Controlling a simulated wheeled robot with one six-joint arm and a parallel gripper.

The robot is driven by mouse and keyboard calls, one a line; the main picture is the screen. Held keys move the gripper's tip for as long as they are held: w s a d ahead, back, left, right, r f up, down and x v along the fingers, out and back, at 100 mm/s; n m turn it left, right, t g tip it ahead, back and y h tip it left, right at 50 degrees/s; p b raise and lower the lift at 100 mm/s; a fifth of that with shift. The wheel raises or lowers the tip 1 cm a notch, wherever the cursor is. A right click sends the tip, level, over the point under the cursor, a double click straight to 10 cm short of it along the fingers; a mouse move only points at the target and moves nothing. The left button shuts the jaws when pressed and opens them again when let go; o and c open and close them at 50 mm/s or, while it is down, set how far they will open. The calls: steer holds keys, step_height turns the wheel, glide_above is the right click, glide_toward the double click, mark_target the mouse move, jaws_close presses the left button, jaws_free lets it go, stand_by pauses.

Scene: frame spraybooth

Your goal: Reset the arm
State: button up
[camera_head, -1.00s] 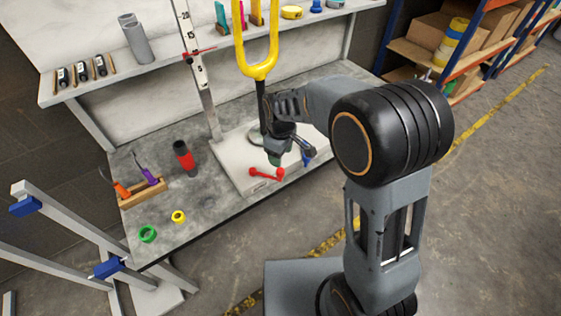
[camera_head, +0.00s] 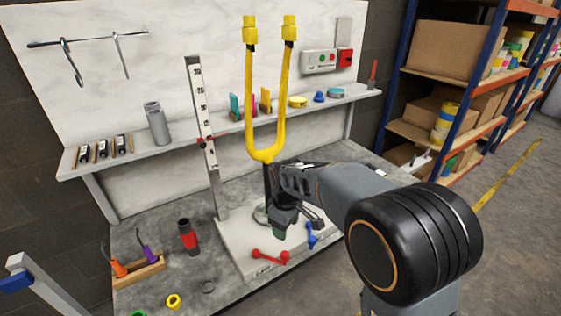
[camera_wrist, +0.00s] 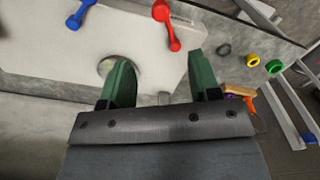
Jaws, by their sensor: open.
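My gripper (camera_wrist: 163,85) shows in the wrist view with its two green fingers spread apart and nothing between them. In the head view my gripper (camera_head: 283,222) is over the white base plate (camera_head: 235,248) of the stand, close to the foot of the yellow fork (camera_head: 264,155). Part of the fork's black post is hidden behind my arm. A red handle (camera_head: 270,257) lies at the plate's front edge, and a blue handle (camera_head: 312,236) lies to its right. In the wrist view the red handle (camera_wrist: 167,25) and the blue handle (camera_wrist: 81,14) are beyond the fingers.
A ruler post (camera_head: 203,125) stands left of the fork. A red and black cylinder (camera_head: 188,236) and a wooden tool holder (camera_head: 148,270) are on the bench's left. A shelf (camera_head: 340,98) with small parts runs behind. Loaded racks (camera_head: 440,130) stand at the right.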

steer(key=s+d+r+m+t+p, duration=0.1)
steer(key=s+d+r+m+p, duration=0.4)
steer(key=r, duration=0.5)
steer(key=s+d+r+m+t+p, duration=0.2)
steer(key=s+d+r+m+p, duration=0.4)
steer(key=s+d+r+p, duration=0.2)
steer(key=shift+s+d+r+t+p, duration=0.25)
steer(key=shift+s+r+p, duration=0.35)
steer(key=shift+s+r, duration=0.35)
steer(key=shift+s+f, duration=0.1)
stand_by(0.4)
